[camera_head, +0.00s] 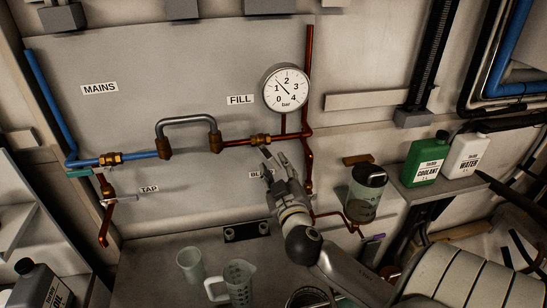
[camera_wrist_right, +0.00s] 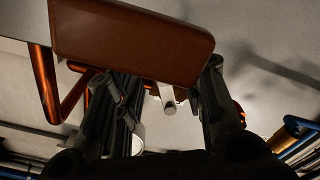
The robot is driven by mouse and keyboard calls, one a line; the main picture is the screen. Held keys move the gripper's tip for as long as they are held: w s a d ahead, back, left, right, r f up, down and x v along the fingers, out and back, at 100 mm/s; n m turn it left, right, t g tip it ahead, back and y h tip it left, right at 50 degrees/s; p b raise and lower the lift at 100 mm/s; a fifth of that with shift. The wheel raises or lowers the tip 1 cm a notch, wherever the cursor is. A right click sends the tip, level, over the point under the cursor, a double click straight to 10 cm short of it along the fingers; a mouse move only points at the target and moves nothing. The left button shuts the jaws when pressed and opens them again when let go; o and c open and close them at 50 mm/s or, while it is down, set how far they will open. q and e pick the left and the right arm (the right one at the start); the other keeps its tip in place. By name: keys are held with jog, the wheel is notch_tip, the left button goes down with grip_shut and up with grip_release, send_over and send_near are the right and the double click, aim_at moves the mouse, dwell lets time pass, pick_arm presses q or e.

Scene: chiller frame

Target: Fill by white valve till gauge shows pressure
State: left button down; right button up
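The round white gauge (camera_head: 286,88) is on the wall panel above the copper pipe. Its thin needle points up-left, seemingly between 1 and 2 bar. The brass valve fitting (camera_head: 261,140) sits on the copper pipe below the FILL label (camera_head: 240,99). My right gripper (camera_head: 273,160) is just below this fitting, fingers upward and apart. In the right wrist view, its dark fingers (camera_wrist_right: 165,100) are spread, with a small white piece (camera_wrist_right: 169,106) between them in the picture. I cannot tell whether they touch it. A reddish-brown block (camera_wrist_right: 130,42) covers the upper part of that view. My left gripper is out of view.
A grey braided hose (camera_head: 187,121) bridges the blue mains pipe (camera_head: 48,95) and the copper pipe. A dark-lidded cylinder (camera_head: 365,195) stands right of my gripper. Green (camera_head: 427,160) and white (camera_head: 465,157) bottles stand on a shelf. Jugs (camera_head: 238,282) stand below.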

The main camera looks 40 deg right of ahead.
jog(key=shift+p+x, duration=0.35)
jog(key=shift+x, duration=1.05)
jog(key=shift+w, duration=0.1)
grip_shut()
